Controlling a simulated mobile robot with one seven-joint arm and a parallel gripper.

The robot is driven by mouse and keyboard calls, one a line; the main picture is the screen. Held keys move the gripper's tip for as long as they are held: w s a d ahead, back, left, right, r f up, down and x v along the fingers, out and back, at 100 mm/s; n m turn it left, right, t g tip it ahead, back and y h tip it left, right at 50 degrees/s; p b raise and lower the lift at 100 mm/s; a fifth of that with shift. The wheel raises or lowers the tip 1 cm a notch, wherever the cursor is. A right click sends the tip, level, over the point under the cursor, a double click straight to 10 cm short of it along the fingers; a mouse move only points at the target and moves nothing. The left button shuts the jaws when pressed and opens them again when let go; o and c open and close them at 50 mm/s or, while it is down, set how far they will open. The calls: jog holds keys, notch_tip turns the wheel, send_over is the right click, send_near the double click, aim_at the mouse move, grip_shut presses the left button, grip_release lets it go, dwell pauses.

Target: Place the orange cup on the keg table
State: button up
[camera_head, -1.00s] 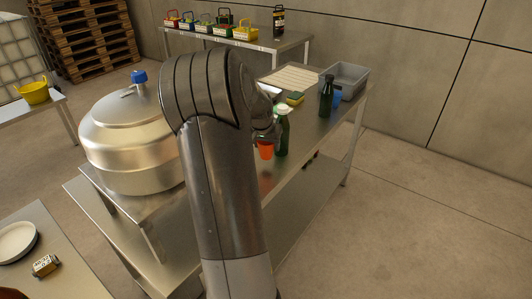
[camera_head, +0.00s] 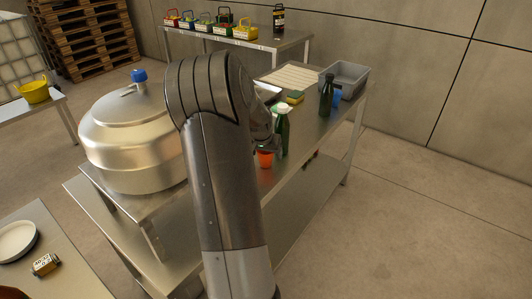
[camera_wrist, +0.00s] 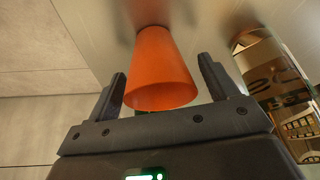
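The orange cup (camera_head: 265,159) stands on the long steel table (camera_head: 300,170), partly hidden by my arm in the head view. In the wrist view the cup (camera_wrist: 160,72) lies between my two fingers, with its wide end towards me. My gripper (camera_wrist: 165,85) is open, with gaps on both sides of the cup. In the head view the gripper is mostly hidden behind my arm. The big metal keg (camera_head: 135,140) with a blue cap sits on a raised steel stand (camera_head: 150,215) at the left, the likely keg table.
A green bottle (camera_head: 281,135) stands close beside the cup; a shiny labelled item (camera_wrist: 275,75) is close to the right finger. Another green bottle (camera_head: 326,97), a blue cup (camera_head: 337,98), a sponge (camera_head: 295,97) and a grey bin (camera_head: 345,80) are farther back.

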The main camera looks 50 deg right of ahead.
jog(key=v, duration=1.2)
jog(key=shift+r, duration=0.2)
dwell(0.4)
